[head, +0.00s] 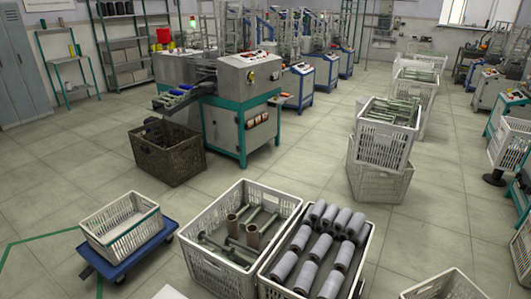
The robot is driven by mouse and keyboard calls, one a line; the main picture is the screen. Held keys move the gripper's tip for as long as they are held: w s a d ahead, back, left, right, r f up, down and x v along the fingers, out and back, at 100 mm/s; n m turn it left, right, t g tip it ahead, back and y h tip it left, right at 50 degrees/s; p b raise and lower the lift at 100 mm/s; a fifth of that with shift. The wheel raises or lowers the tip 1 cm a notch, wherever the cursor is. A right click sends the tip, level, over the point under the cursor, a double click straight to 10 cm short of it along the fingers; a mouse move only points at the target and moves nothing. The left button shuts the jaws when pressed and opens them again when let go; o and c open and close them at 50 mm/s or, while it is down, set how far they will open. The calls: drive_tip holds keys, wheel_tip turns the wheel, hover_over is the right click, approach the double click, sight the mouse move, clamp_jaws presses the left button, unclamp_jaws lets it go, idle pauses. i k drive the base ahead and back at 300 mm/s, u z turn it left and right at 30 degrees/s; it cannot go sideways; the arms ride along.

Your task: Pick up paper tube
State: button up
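Two brown paper tubes stand upright in a white crate (197,259) at the bottom centre. One paper tube (232,226) is at the crate's middle, and the other paper tube (252,236) is a little to its right and nearer. Grey-green bobbins with flanged ends (268,224) lie around them in the same crate. My gripper is not in view, so I cannot see where it is relative to the tubes.
Right beside it, another white crate (271,290) holds several grey wound rolls (308,274). An empty-looking crate sits on a blue dolly (131,258) at left. A brown crate (168,158) stands before the machine (222,105). Stacked crates (377,184) stand at right. Floor (300,165) between is clear.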

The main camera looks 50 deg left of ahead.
sight(231, 218)
drive_tip(key=i, duration=1)
drive_tip(key=u, duration=2.9)
